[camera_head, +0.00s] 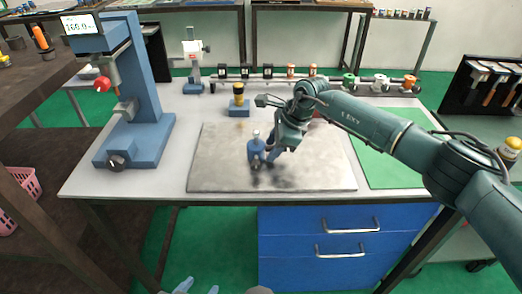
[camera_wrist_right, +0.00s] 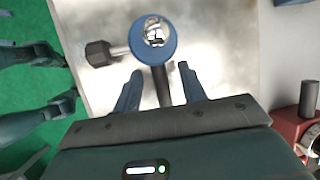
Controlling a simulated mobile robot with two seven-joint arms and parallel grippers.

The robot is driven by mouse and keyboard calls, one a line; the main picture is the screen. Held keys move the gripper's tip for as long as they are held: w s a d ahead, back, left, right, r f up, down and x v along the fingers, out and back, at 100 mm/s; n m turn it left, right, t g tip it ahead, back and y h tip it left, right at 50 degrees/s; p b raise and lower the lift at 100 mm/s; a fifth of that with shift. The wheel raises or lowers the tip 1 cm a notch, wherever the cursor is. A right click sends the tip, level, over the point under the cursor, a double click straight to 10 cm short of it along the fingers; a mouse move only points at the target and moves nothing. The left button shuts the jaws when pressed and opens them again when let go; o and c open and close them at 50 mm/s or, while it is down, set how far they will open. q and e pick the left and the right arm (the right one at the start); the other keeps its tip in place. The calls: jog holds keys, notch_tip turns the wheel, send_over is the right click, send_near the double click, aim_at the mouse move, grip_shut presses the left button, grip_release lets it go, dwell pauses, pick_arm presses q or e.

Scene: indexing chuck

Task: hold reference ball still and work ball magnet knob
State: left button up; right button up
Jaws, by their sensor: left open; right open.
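The reference ball (camera_head: 256,133) is a small shiny silver ball on a round blue magnet base, standing on the grey plate. In the right wrist view the ball (camera_wrist_right: 155,35) sits on the blue body, with a dark faceted knob (camera_wrist_right: 99,53) on a silver stem to its left. A black rod (camera_wrist_right: 161,86) runs from the body towards my right gripper. My right gripper (camera_head: 268,154) is open close beside the base; in its wrist view the fingers (camera_wrist_right: 161,82) lie either side of the rod, with gaps. My left gripper (camera_head: 200,286) is open and empty at the bottom edge, away from the ball.
The grey plate (camera_head: 215,175) is otherwise clear. A blue stand with a display (camera_head: 140,130) is at left. A black-and-yellow cylinder (camera_head: 239,100) stands behind the plate, and a rail with several fittings (camera_head: 330,80) runs along the back. A green mat (camera_head: 385,178) lies at right.

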jog(key=v, duration=1.2)
jog(key=s+a+f+m+y, duration=0.2)
jog(key=s+a+m+y, duration=0.9)
jog(key=s+a+y, duration=0.4)
jog(key=d+f+m+t+h+p, duration=0.1)
jog(key=d+f+m+t+h, duration=0.5)
jog(key=m, duration=0.7)
jog(key=d+f+m+t+h+p, duration=0.1)
jog(key=d+f+m+t+h, duration=0.2)
jog(key=m+t, duration=0.8)
jog(key=s+d+f+m+g+h, duration=0.7)
jog(key=s+d+f+m, duration=0.5)
jog(key=s+f+m, duration=0.2)
jog(key=shift+f+m+g, duration=0.3)
jog(key=shift+m+g, duration=0.5)
jog(key=shift+m, duration=0.4)
jog(key=shift+s, duration=0.1)
